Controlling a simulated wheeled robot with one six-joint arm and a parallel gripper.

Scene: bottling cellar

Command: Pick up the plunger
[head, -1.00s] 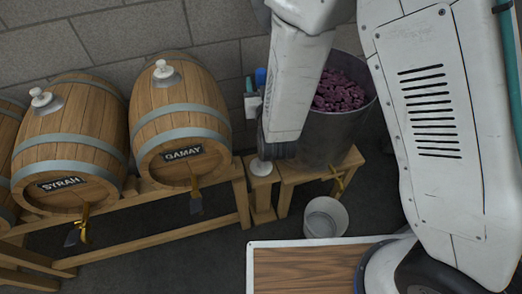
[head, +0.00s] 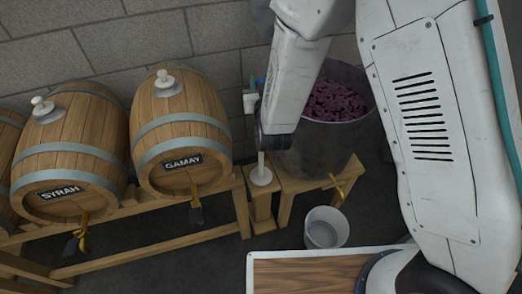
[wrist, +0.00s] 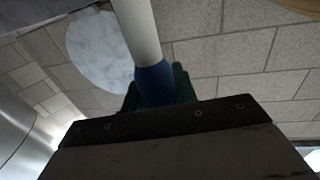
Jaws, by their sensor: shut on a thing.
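My gripper (head: 253,80) is at the upper end, partly hidden by my arm. In the wrist view, the green fingers of my gripper (wrist: 160,88) are shut around the blue grip of the plunger (wrist: 154,84), and its white rod runs to the top edge. The middle of the rod is hidden in the head view.
A metal vat of dark grapes (head: 337,115) stands close right of my wrist on a wooden bench. The GAMAY barrel (head: 180,125) and SYRAH barrel (head: 70,150) lie on a rack at left. A bucket (head: 326,228) and a wood-topped surface (head: 305,275) are in front.

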